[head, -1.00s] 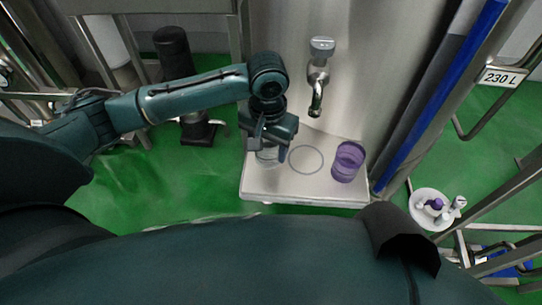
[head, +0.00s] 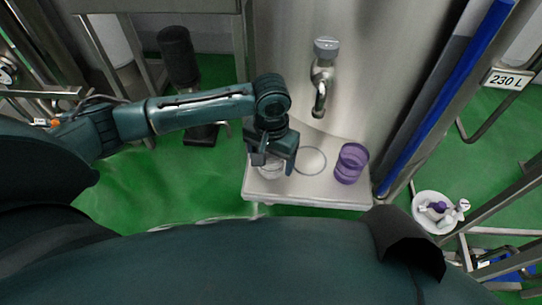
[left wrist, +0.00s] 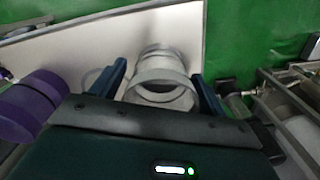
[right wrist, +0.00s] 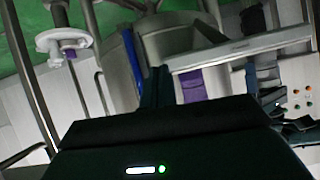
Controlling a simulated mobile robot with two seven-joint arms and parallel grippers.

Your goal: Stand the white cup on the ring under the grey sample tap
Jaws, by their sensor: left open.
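The white cup (left wrist: 165,82) stands upright on the steel shelf, between the two open fingers of my left gripper (left wrist: 160,85) in the left wrist view. In the head view the cup (head: 270,172) is mostly hidden under my left gripper (head: 273,160). I cannot tell whether the fingers touch it. The thin ring (head: 309,160) lies empty on the shelf, just right of the cup. The grey sample tap (head: 322,75) is on the steel wall above the ring. My right gripper (right wrist: 157,88) looks shut and empty, away from the shelf.
A purple cup (head: 350,163) stands on the shelf (head: 300,194) right of the ring; it also shows in the left wrist view (left wrist: 40,100). A blue vertical strip (head: 440,105) and a rail stand at the right. The shelf's front edge is close to the cup.

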